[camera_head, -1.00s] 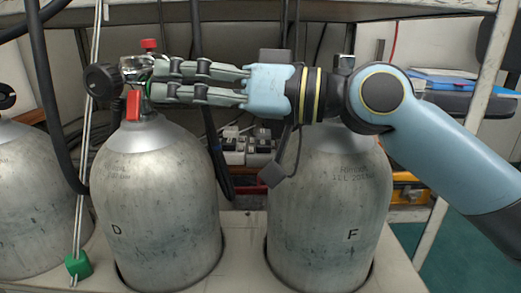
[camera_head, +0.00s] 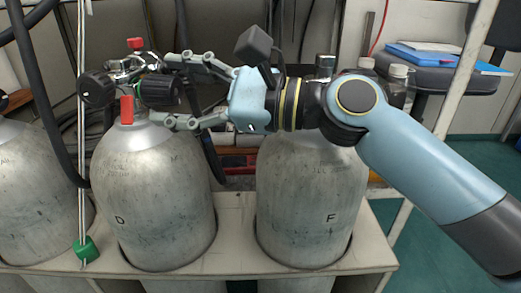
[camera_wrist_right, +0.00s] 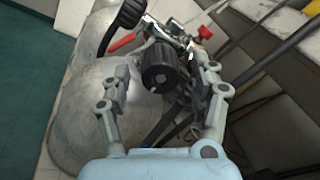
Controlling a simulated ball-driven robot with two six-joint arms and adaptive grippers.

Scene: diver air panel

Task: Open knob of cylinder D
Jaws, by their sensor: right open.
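Cylinder D (camera_head: 155,215) is a grey metal tank with a valve (camera_head: 127,68) on top. The valve carries a black knob (camera_head: 97,88) on its left and another black knob (camera_head: 160,92) on its right. A red piece (camera_head: 127,108) sits at the neck. My right gripper (camera_head: 172,90) is open, with one finger above and one below the right knob. In the right wrist view this knob (camera_wrist_right: 160,68) lies ahead of and between the spread fingers (camera_wrist_right: 160,98); I see no grip on it. My left gripper is out of view.
Cylinder F (camera_head: 310,210) stands to the right in the same rack (camera_head: 235,235), under my right arm. Another tank (camera_head: 35,190) is at the left. Black hoses (camera_head: 40,100) and a pole with a green block (camera_head: 86,250) run close left of cylinder D.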

